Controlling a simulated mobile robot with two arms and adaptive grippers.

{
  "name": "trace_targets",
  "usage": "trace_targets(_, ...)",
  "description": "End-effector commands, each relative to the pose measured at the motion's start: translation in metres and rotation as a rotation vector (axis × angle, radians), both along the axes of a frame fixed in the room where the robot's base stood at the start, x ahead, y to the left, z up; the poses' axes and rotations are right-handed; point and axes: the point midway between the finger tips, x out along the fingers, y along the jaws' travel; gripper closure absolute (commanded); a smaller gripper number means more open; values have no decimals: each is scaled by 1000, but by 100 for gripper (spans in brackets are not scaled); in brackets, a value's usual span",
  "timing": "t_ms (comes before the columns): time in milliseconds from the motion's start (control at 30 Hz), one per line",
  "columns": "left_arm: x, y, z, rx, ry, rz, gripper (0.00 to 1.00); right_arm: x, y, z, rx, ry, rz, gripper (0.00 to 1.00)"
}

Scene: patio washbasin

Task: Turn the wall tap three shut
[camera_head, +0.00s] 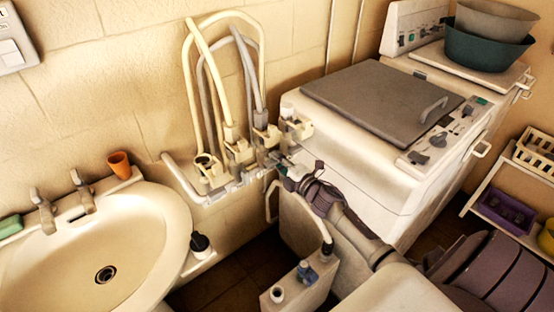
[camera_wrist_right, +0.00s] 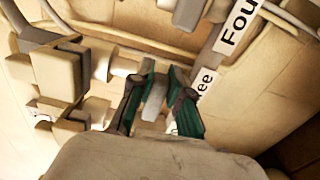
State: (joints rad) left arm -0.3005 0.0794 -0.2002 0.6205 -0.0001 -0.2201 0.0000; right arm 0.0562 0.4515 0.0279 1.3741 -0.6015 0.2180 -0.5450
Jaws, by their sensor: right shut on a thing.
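A row of wall taps with hoses runs along the wall between the washbasin and the washing machine. My right gripper (camera_head: 284,170) reaches in from the lower right to the right part of this row. In the right wrist view, its green-padded fingers (camera_wrist_right: 158,98) are shut on a small grey lever (camera_wrist_right: 155,97), the handle of wall tap three. A partly hidden label ending in "ree" (camera_wrist_right: 205,80) is beside the right finger. Another label beginning "Fou" (camera_wrist_right: 238,28) is above it. The handle is hard to make out in the head view. My left gripper is not in view.
The washing machine (camera_head: 345,165) stands close to the right of the taps. Looped hoses (camera_head: 190,75) rise above them. The washbasin (camera_head: 150,225) with an orange cup (camera_head: 119,165) is to the left. A white container (camera_head: 300,220) stands below my right arm.

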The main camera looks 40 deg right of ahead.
Motion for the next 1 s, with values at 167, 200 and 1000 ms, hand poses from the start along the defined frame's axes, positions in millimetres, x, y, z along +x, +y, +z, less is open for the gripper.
trace_targets(167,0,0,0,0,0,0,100,0,-1,-1,29,4,-2,100)
trace_targets(200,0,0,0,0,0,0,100,0,-1,-1,32,4,-2,100)
trace_targets(1000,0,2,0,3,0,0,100,0,0,-1,33,4,0,57)
